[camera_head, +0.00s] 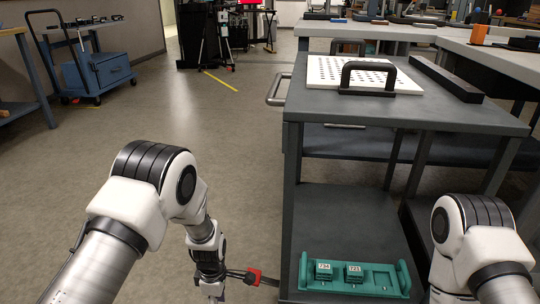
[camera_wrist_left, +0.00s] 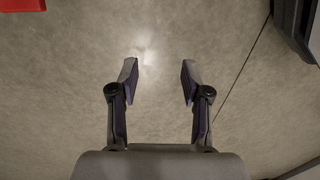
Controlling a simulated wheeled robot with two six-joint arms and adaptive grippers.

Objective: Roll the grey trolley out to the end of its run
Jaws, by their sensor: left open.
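The grey trolley (camera_head: 330,114) stands right of centre in the head view, with a dark top, a lower deck and a pale bar handle (camera_head: 277,91) at its left edge. My left arm reaches down left of the trolley, low and away from that handle. In the left wrist view my left gripper (camera_wrist_left: 158,82) is open and empty over bare floor. A red piece (camera_head: 254,277) shows beside my left wrist, between it and the trolley; what it belongs to is unclear. My right arm shows at the lower right, but its gripper is out of view.
A white perforated board (camera_head: 330,73) and a black bar (camera_head: 446,78) lie on the trolley top. A green tray (camera_head: 352,286) with two labelled blocks sits on its lower deck. Benches stand behind and right. A blue cart (camera_head: 98,72) is at far left. Floor left of the trolley is clear.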

